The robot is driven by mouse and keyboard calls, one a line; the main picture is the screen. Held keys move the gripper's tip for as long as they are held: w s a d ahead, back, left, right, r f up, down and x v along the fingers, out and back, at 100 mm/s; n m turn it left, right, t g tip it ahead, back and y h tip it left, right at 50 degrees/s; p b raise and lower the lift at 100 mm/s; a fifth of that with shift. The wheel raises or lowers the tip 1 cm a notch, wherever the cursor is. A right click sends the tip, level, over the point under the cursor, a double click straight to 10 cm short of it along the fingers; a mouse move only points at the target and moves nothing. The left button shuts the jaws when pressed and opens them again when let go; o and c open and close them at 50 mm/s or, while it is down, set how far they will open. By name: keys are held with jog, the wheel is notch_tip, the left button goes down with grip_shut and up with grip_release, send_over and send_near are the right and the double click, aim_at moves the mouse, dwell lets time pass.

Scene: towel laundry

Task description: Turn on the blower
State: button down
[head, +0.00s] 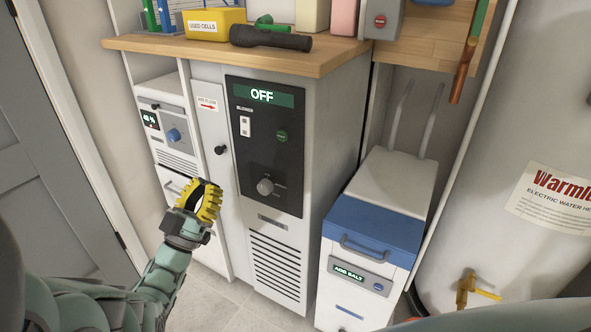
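The blower is the tall grey cabinet (315,150) under the wooden counter. Its black panel (262,150) has a green display (263,95) that reads OFF. Below the display are a small white switch (244,126) at the left, a round green button (282,136) at the right and a grey knob (265,187) lower down. My gripper (205,196), with yellow fingers, is in front of the cabinets, left of and a little below the knob in the picture. It appears apart from the panel. The finger gap does not show clearly.
A narrow white door (215,150) with a black knob and a unit with a blue dial (173,135) stand left. A blue-and-white bin (372,235) and a water heater (530,140) stand right. The counter (130,44) holds a flashlight (270,38) and a yellow box (212,22).

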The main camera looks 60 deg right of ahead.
send_near(247, 125)
notch_tip(247, 125, up, 4)
jog(key=shift+w+d+r+b, duration=0.1)
jog(key=shift+d+b, duration=1.15)
jog(key=shift+d, duration=1.25)
